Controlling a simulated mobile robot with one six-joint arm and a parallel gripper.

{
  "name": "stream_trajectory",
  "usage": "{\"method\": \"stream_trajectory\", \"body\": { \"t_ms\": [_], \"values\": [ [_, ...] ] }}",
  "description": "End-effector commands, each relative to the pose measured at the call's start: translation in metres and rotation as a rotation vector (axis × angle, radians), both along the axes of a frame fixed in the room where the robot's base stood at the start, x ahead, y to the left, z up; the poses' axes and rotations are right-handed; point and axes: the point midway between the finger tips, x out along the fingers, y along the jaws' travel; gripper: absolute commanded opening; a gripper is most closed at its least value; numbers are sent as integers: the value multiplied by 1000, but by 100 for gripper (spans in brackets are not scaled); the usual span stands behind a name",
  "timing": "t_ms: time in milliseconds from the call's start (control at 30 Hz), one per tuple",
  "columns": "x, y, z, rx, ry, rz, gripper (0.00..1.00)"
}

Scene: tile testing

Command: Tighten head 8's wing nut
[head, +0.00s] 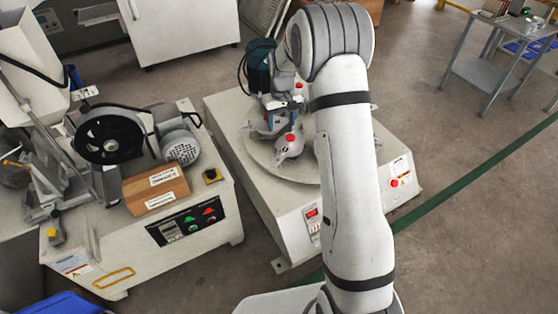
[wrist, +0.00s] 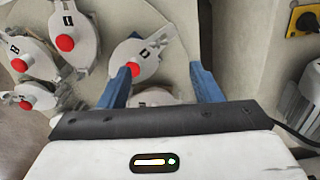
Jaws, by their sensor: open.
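In the wrist view, my gripper (wrist: 163,70) is open, its two blue fingers apart over a grey test head (wrist: 150,52). That head has a red knob (wrist: 133,69) near the left finger and a dark label I cannot read for sure. A head (wrist: 38,62) at the left edge has a label that looks like 8 and its own red knob (wrist: 20,65); my gripper is well to its right. I cannot make out a wing nut's shape on any head. In the head view, my arm hides part of the heads on the round plate (head: 255,150).
Another head (wrist: 82,42) stands at upper left in the wrist view, with more heads close by. In the head view, a bench (head: 120,270) with a motor and a brown box (head: 156,190) stands left of the testing machine (head: 225,112).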

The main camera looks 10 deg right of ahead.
Motion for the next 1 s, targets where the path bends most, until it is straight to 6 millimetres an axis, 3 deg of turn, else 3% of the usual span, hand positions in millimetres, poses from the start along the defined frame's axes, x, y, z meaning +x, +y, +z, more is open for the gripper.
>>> {"method": "stream_trajectory", "body": {
  "t_ms": [33, 200, 467, 800, 1000],
  "values": [
    [9, 0, -36, 0, 10, 6, 58],
    [27, 0, -81, 0, 24, 22, 58],
    [30, -1, -103, 0, 28, 26, 58],
    [29, -1, -157, 0, 29, 24, 58],
    [30, -1, -167, 0, 26, 24, 58]
  ]
}}
